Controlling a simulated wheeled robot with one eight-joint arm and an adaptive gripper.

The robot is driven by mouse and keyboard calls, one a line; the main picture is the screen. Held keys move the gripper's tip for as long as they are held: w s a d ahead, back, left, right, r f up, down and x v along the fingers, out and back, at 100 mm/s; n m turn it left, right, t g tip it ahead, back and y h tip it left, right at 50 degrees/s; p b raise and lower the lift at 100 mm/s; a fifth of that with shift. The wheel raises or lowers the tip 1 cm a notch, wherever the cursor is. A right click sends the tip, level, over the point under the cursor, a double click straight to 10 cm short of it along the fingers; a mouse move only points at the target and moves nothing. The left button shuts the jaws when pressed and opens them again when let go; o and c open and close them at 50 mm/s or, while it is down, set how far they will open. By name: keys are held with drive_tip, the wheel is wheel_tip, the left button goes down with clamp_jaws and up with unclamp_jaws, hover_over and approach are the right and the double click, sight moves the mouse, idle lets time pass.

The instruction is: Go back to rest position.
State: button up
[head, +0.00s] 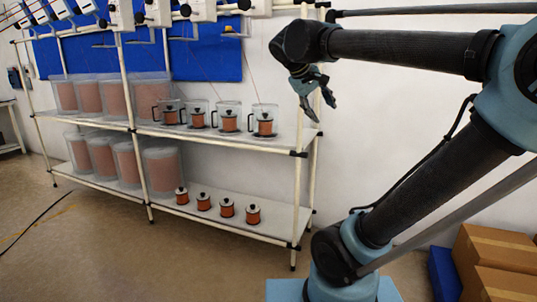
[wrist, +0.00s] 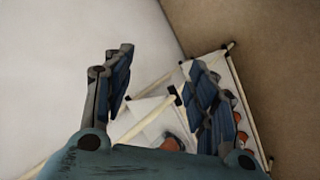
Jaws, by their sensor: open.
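My gripper (head: 318,100) hangs from my raised arm, just right of the shelf rack's right end in the head view. Its jaws point down. In the wrist view my gripper (wrist: 160,88) shows two blue-padded fingers spread wide apart, with nothing held between them. The shelf rack (wrist: 150,104) lies beyond the fingers, partly hidden by the right finger.
The two-level shelf rack (head: 225,222) holds large clear bins of orange-brown pellets (head: 160,172), handled jugs (head: 264,120) above and small lidded pots (head: 253,214) below. Cardboard boxes (head: 495,258) and a blue bin (head: 444,273) stand at lower right. Floor (head: 110,255) before the rack is mostly clear.

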drive_tip(key=s+f+m+g+y, duration=0.1)
drive_tip(key=s+f, duration=0.4)
drive_tip(key=f, duration=0.6)
drive_tip(key=s+d+f+m+g+y, duration=0.1)
drive_tip(key=s+f+y, duration=0.2)
drive_tip(key=s+f, duration=0.3)
drive_tip(key=s+d+f+m+g+y, duration=0.1)
drive_tip(key=s+f, duration=0.5)
drive_tip(key=f, duration=1)
drive_tip(key=shift+m+y, duration=0.4)
drive_tip(key=shift+y, duration=0.2)
drive_tip(key=c, duration=0.4)
drive_tip(key=shift+a, duration=0.1)
drive_tip(key=shift+c, duration=0.2)
